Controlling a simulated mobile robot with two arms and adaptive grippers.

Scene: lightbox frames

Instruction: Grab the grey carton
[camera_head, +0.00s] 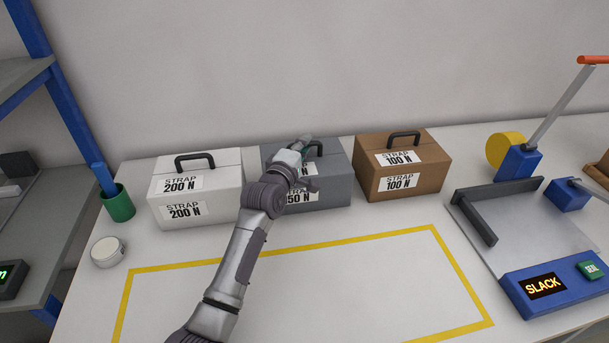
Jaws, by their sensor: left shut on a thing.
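The grey carton (334,186) stands on the white table against the back wall, between a white carton and a brown carton. Its strap label is partly covered by my arm; "50 N" shows at the lower part. My left gripper (308,146) is at the top of the grey carton, shut on its dark handle (317,147). The wrist hides most of the handle and the fingertips. The carton appears to rest on the table. My right gripper is not in view.
A white carton (199,197) marked 200 N stands left, and a brown carton (404,172) marked 100 N right. A yellow outlined area (374,233) in front is empty. A blue strapping device (540,285) reading SLACK sits right; a green cup (118,206) stands far left.

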